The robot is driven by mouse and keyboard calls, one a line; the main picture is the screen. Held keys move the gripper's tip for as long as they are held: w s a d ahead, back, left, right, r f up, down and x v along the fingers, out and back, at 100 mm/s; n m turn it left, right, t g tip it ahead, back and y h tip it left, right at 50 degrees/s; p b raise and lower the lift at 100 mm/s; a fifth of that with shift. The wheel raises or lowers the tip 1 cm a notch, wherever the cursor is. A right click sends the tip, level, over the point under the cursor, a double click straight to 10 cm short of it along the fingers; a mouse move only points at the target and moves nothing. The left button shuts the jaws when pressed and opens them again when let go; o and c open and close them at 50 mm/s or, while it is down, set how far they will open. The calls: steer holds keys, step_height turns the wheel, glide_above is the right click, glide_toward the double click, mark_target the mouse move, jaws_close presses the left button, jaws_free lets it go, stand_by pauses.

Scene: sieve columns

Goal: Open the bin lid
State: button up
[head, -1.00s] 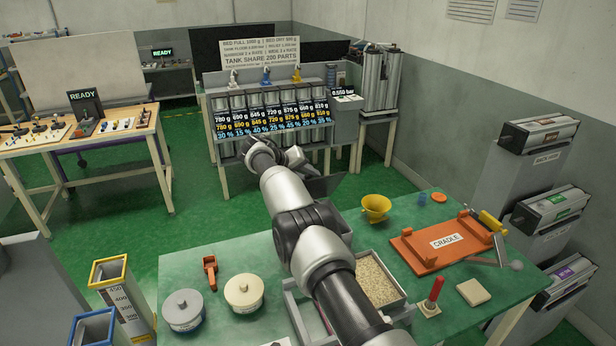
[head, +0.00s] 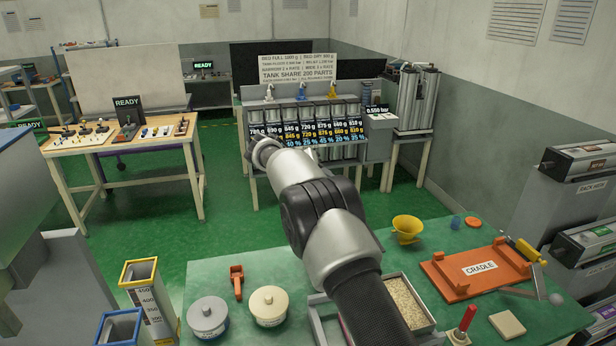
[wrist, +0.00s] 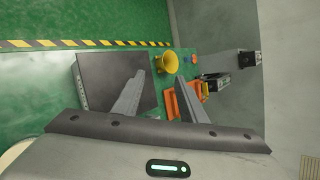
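In the wrist view a dark grey square flat-topped box (wrist: 118,80) lies below and beside my fingers. It may be the bin with its lid, but I cannot tell for sure. My gripper (wrist: 161,79) is open, its two fingers apart with nothing between them. The left finger overlaps the box's right part in the picture; I cannot tell whether it touches. In the head view my arm reaches out over the table and hides its own fingertips and the dark box.
The green table (head: 370,262) carries a yellow funnel (head: 407,229), an orange cradle (head: 475,268), a tray of beads (head: 428,325) and two round lidded tubs. The sieve column rack (head: 375,150) stands behind. Green floor (head: 215,225) is open at left.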

steer(key=v, duration=0.8)
steer(key=shift+d+r, duration=0.1)
